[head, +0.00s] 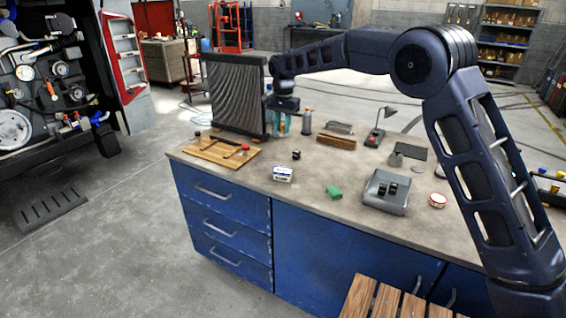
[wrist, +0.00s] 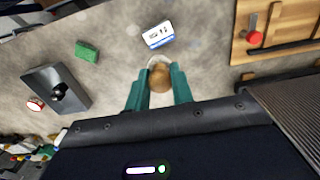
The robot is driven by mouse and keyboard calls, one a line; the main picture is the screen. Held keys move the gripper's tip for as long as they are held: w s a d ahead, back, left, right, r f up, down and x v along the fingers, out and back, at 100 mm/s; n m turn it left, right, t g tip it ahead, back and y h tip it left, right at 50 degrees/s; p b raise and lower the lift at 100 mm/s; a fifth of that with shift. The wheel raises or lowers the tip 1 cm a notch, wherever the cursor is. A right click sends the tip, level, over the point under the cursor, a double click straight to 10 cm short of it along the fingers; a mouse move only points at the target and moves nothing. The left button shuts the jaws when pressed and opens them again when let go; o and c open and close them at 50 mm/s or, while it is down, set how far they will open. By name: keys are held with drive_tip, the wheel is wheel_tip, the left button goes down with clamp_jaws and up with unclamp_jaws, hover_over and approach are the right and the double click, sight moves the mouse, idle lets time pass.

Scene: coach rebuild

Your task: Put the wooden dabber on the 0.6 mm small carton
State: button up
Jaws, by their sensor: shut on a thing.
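The small carton (head: 282,174) is a white box with blue edging, lying on the workbench top in the head view. It also shows in the wrist view (wrist: 158,35), just beyond my fingertips. My gripper (wrist: 161,72) has teal fingers shut on the wooden dabber (wrist: 160,79), whose rounded tan end shows between them; a pale rim shows at its far side. In the head view my gripper (head: 281,125) hangs over the far part of the bench, behind the carton and apart from it. The dabber cannot be made out there. The carton's thickness marking is too small to read.
A wooden board (head: 211,151) with tools lies left of the carton, with a tall radiator (head: 237,95) behind it. A small black item (head: 296,155), a green block (head: 334,192) and a grey switch box (head: 386,191) are nearby. Bare bench surrounds the carton.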

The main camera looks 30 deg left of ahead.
wheel_tip(320, 180, down, 15)
idle(0.6)
drive_tip(key=shift+f, duration=0.1)
drive_tip(key=o, duration=1)
wheel_tip(320, 180, up, 12)
drive_tip(key=shift+r, duration=0.15)
